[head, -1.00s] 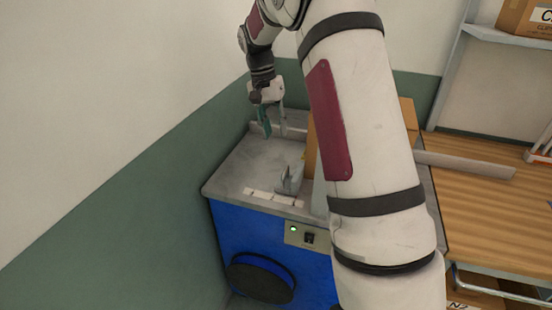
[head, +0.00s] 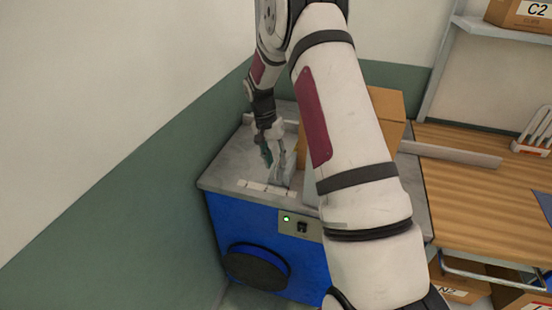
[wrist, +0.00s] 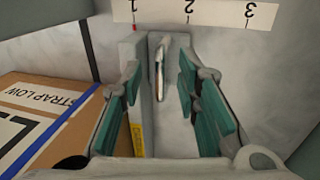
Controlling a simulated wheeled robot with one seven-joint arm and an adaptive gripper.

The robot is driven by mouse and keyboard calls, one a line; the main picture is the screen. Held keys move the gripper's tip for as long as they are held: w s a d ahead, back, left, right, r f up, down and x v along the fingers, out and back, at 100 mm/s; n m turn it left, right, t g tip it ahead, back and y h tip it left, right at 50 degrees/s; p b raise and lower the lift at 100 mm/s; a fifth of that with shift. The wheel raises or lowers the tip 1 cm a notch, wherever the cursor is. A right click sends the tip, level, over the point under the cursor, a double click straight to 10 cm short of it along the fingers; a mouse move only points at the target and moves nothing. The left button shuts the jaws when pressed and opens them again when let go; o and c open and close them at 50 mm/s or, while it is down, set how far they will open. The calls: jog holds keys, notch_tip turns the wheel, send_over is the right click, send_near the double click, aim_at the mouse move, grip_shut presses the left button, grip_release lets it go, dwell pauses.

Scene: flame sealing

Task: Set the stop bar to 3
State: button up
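The stop bar (wrist: 170,110) is a grey metal piece with a small upright handle (wrist: 160,65), its front end just below the scale between marks 1 and 2. The white scale strip (wrist: 205,15) shows 1, 2 and 3, with 3 at the right; it also lies along the machine's front top edge in the head view (head: 266,188). My gripper (wrist: 163,105) is open, with teal finger pads on either side of the bar and gaps to the handle. In the head view my gripper (head: 267,158) is low over the stop bar (head: 283,172), partly hiding it.
A cardboard box (wrist: 45,115) stands close at the left of the bar in the wrist view. The grey tabletop (head: 222,170) is clear on the wall side. A green light (head: 286,219) is lit on the blue machine's front. A wooden table (head: 465,190) stands at the right.

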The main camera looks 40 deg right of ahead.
jog(key=shift+f, duration=0.1)
grip_shut()
jog(key=w+a+b, duration=0.5)
jog(key=w+b, duration=0.1)
jog(key=w, duration=0.1)
jog(key=w+a+b, duration=0.3)
jog(key=w, duration=0.1)
jog(key=shift+w+a, duration=0.15)
jog(key=shift+a, duration=0.15)
jog(key=shift+w+a, duration=0.1)
jog(key=shift+a, duration=0.05)
grip_release()
